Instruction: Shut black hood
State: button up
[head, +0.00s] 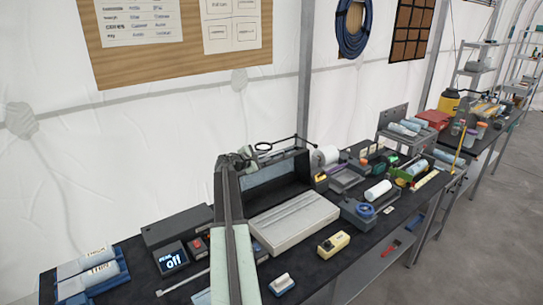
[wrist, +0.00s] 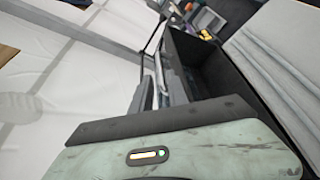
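The black hood (head: 287,168) stands raised at the back of a pale grey flat base (head: 294,221) on the black bench. Its open front, with a grey-blue inside, faces the base. My arm rises from the bottom of the head view, and my gripper (head: 238,160) is at the hood's upper left corner. In the wrist view the dark hood (wrist: 205,70) fills the middle right, with the pale ribbed base (wrist: 285,45) beside it. My pale green wrist housing covers the bottom of that view. The fingertips are not clear, and contact with the hood cannot be told.
A thin black jointed rod (head: 285,142) crosses above the hood. A white roll (head: 326,155) stands at its right. The bench is crowded further right.

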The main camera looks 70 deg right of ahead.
aim_at(272, 155)
jog(key=b+x, duration=0.1)
jog(key=x, duration=0.6)
jog(key=shift+f+b, duration=0.1)
jog(key=shift+b, duration=0.3)
grip_shut()
jog(key=shift+s, duration=0.1)
dwell(0.7)
